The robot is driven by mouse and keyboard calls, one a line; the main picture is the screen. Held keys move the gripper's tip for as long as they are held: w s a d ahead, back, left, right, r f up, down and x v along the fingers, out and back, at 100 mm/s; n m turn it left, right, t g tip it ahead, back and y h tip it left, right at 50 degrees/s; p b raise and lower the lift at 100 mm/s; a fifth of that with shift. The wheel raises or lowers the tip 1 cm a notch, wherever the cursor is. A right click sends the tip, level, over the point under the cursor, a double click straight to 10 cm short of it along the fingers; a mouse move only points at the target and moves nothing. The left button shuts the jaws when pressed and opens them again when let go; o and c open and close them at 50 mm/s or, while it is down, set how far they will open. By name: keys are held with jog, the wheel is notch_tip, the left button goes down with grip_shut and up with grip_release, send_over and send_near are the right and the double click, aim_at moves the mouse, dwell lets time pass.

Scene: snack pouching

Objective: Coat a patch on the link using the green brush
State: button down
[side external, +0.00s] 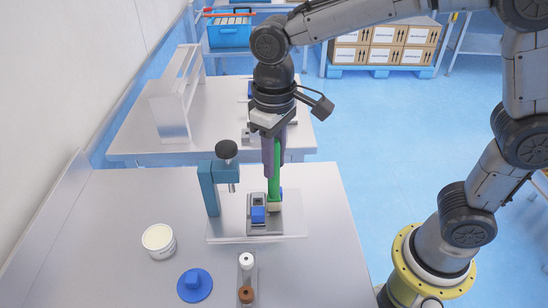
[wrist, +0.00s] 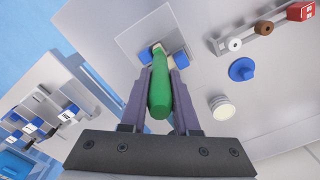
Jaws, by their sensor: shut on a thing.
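My gripper (side external: 272,168) is shut on the green brush (side external: 275,185), which points down. The brush's green handle (wrist: 160,98) lies between the two fingers in the wrist view. Its pale bristle end (side external: 274,206) is low at the right side of a grey piece with a blue block (side external: 258,215), which looks like the link in its holder. I cannot tell whether the bristles touch it. In the wrist view the handle and fingers cover most of the grey piece, and blue parts (wrist: 181,57) show on both sides. No coated patch can be made out.
The holder stands on a pale plate (side external: 225,232) beside a teal clamp (side external: 209,190) with a black knob. The table's right side is clear.

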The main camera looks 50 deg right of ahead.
jog(key=shift+w+a, duration=0.45)
jog(key=shift+s+d, duration=0.15)
dwell(0.5)
jog(key=shift+s+d, duration=0.3)
jog(key=shift+a+r, duration=0.1)
jog(key=shift+r, duration=0.1)
